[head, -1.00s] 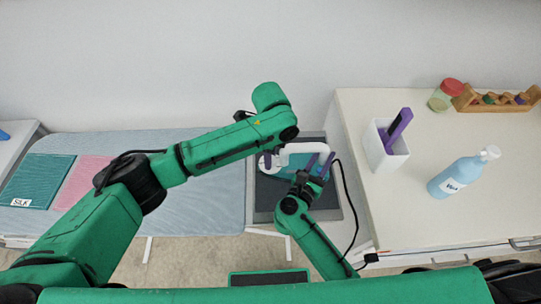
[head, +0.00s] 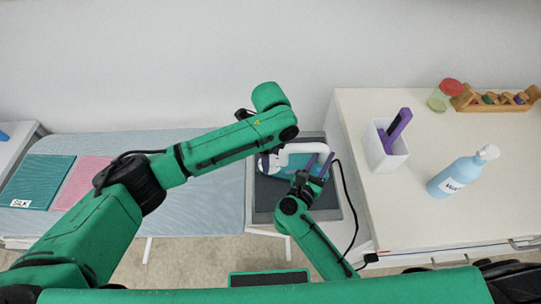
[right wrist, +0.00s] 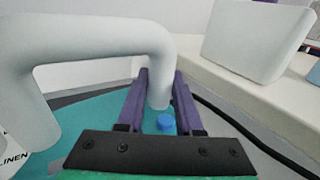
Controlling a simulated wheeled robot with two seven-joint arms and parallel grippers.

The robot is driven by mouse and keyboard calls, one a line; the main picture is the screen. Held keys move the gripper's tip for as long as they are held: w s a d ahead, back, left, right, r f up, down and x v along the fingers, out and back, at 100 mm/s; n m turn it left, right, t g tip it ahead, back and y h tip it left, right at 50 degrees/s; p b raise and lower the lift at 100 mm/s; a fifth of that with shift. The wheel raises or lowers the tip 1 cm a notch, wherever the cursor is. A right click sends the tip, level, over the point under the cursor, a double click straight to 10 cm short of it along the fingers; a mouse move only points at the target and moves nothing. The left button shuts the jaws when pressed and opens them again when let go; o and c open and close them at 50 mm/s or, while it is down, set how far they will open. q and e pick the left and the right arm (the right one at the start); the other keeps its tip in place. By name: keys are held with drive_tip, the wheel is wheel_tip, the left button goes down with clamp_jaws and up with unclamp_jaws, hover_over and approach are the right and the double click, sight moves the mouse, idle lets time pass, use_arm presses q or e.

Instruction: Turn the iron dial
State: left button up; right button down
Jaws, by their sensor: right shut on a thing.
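The teal iron with a white handle (head: 324,149) rests on a dark grey pad (head: 326,207). My right gripper (head: 309,172) is at the right part of the iron. In the right wrist view its purple fingers (right wrist: 157,100) are shut on the end post of the white handle (right wrist: 85,42), above a blue button (right wrist: 166,123). A white patch reading "LINEN" (right wrist: 14,163) shows at that view's left edge; the dial itself is not clear.
A pale blue ironing board (head: 200,180) with teal and pink cloths lies left. On the right counter (head: 437,215) stand a white holder (head: 386,150), a blue bottle (head: 457,177), a red-lidded jar (head: 440,98) and a wooden rack (head: 495,103). A black cord (head: 350,205) runs beside the pad.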

drive_tip(key=shift+f, duration=0.1)
use_arm(q)
wheel_tip(320, 180, up, 12)
idle(0.5)
use_arm(e)
drive_tip(key=c, duration=0.5)
unclamp_jaws()
